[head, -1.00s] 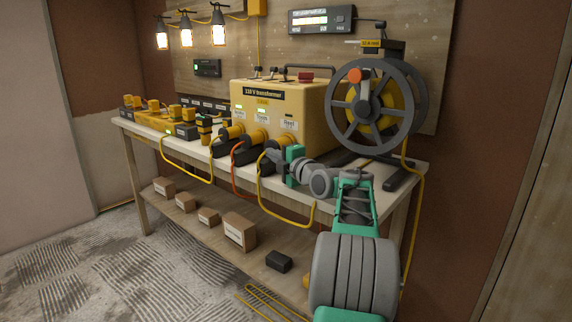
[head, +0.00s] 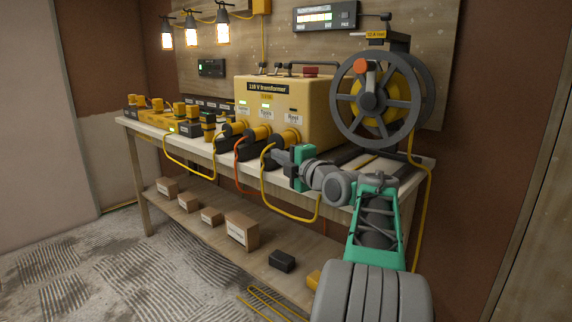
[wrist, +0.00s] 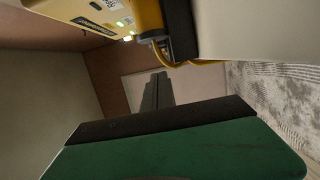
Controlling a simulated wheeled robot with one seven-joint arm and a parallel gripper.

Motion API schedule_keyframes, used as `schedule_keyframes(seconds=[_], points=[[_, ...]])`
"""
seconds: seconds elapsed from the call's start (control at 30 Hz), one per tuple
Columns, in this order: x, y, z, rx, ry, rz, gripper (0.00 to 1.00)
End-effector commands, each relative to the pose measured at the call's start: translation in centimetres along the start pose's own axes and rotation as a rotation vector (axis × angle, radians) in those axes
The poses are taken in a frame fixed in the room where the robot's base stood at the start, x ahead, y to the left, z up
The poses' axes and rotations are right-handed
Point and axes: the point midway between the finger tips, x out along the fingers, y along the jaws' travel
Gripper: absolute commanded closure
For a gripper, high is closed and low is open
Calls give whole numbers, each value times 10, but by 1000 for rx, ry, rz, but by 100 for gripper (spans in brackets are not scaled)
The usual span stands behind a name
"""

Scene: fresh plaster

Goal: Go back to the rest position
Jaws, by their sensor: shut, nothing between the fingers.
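My gripper (head: 279,158) is near the front edge of the workbench, just right of the plugs on the front of the yellow transformer (head: 262,112). Its fingers (wrist: 158,92) show in the wrist view, pressed together with nothing between them. My arm reaches in from the lower right of the head view. The transformer and a black socket with a yellow plug also show at the top of the wrist view (wrist: 100,14). The exact gap between my fingertips and the nearest plug is hard to tell.
A cable reel (head: 372,98) stands on the right of the bench (head: 228,167). Yellow and orange cables hang over the front edge. Cardboard boxes (head: 240,231) and a black block (head: 282,261) sit on the lower shelf. The floor to the left is clear.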

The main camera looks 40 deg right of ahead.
Motion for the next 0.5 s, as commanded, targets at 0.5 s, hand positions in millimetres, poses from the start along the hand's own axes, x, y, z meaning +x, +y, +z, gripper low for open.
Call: schedule_keyframes(seconds=[0.5], points=[[-19,26,-55,177,31,-137,100]])
